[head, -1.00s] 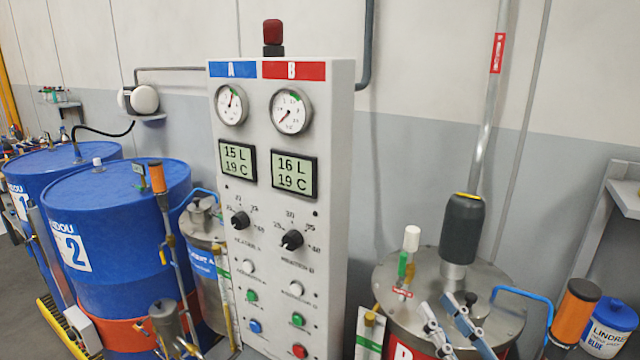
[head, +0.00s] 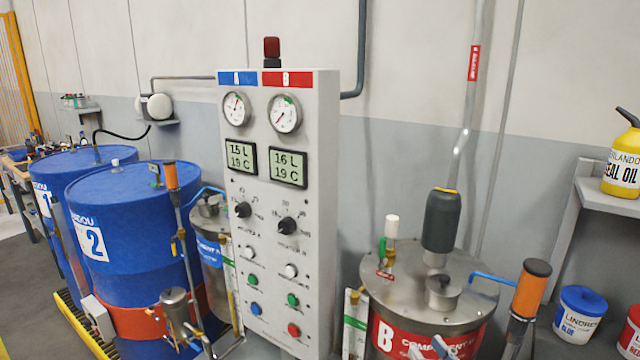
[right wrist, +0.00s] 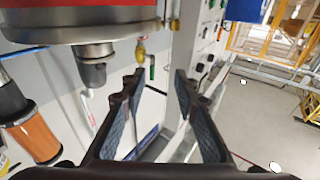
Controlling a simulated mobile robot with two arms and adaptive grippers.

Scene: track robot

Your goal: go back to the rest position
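The rest of that arm is out of the head view. My left gripper is in neither view.
The control panel (head: 328,200) with gauges and knobs stands left of the tank. Blue drums (head: 130,205) stand further left. An orange-handled fitting (head: 531,288) is right of the tank, near a shelf with a yellow oil can (head: 622,165).

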